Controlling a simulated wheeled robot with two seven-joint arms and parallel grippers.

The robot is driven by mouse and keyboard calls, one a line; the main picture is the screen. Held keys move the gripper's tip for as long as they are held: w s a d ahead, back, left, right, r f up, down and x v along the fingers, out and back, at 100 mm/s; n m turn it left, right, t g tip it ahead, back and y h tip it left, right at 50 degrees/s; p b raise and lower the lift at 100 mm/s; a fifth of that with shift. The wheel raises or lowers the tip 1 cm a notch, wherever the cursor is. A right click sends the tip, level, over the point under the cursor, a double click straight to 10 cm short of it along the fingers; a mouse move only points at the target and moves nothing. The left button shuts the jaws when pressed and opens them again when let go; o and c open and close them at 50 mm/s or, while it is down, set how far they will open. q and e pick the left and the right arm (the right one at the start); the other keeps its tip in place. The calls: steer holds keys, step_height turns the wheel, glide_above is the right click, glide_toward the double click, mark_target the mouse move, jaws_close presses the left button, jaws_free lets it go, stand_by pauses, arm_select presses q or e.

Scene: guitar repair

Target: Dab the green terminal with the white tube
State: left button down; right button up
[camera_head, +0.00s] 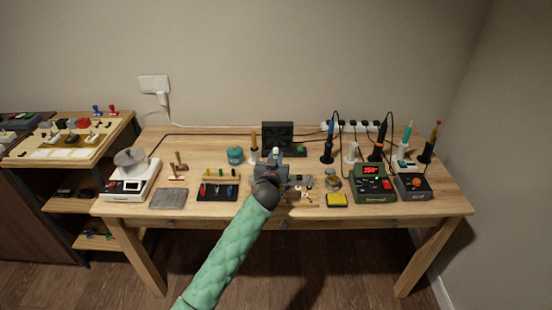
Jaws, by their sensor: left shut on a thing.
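My left arm comes up from the bottom with a mint-green padded sleeve, and my left gripper (275,160) is over the middle of the workbench. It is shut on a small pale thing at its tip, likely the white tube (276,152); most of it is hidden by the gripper. A small green block (301,149), perhaps the green terminal, shows just right of and beyond the gripper, in front of the black fan. The tube's tip looks apart from it, though depth is hard to judge. My right gripper is not in view.
The wooden workbench (450,203) holds a black fan unit (277,132), a teal jar (235,155), a black tool tray (217,191), a yellow sponge (337,200), a green soldering station (372,184) and several upright irons at the right. Small parts lie right of the gripper.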

mark_target(276, 149)
arm_select(q)
steer(key=shift+f+b, duration=0.6)
steer(key=shift+f, duration=0.15)
stand_by(1.4)
steer(key=shift+r, duration=0.1)
stand_by(0.8)
steer(key=shift+r+p, duration=2.65)
steer(key=shift+r, duration=0.85)
steer(key=a+r+p, duration=0.2)
steer(key=a+p, duration=0.1)
steer(key=a, duration=0.5)
steer(key=shift+p, duration=0.4)
